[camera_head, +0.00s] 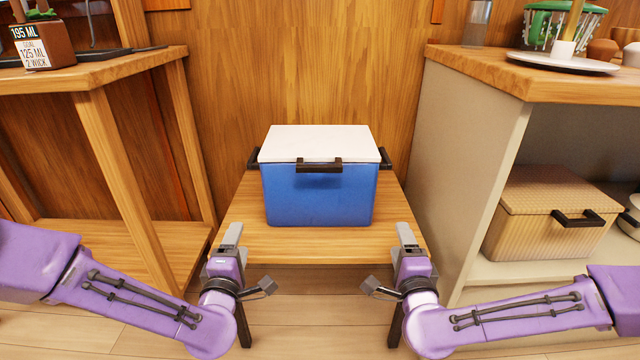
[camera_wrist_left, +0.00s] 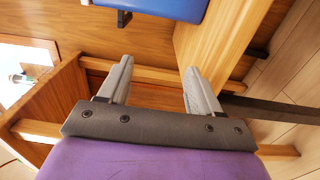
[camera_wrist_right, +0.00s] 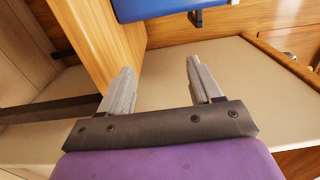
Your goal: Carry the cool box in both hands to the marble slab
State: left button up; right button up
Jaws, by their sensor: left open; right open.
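The cool box (camera_head: 318,195) is blue with a white lid and stands upright on a low wooden table (camera_head: 290,246). It has a dark front handle and a dark handle at each side. Its blue edge shows at the top of the left wrist view (camera_wrist_left: 172,8) and of the right wrist view (camera_wrist_right: 150,8). My left gripper (camera_head: 232,232) is open and empty, in front and left of the box. My right gripper (camera_head: 407,232) is open and empty, in front and right of it. Neither touches the box. I cannot make out a marble slab.
A wooden shelf unit (camera_head: 90,76) stands at the left with a labelled pot on it. At the right, a wood-topped cabinet (camera_head: 475,70) holds a wicker box (camera_head: 545,215) inside and a white plate (camera_head: 563,62) on top. A wooden wall is close behind the table.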

pick_arm(q)
jog(key=w, duration=1.2)
jog(key=shift+w+f, duration=0.1)
jog(key=shift+w, duration=0.25)
pick_arm(e)
jog(key=w, duration=1.2)
jog(key=shift+w+f, duration=0.15)
jog(key=shift+w, duration=0.2)
pick_arm(q)
jog(key=shift+d, duration=0.45)
pick_arm(e)
jog(key=shift+a, duration=0.45)
pick_arm(q)
jog(key=shift+d, duration=0.25)
pick_arm(e)
jog(key=shift+s+a, duration=0.1)
jog(key=shift+a, duration=0.2)
pick_arm(q)
jog(key=shift+s, duration=0.1)
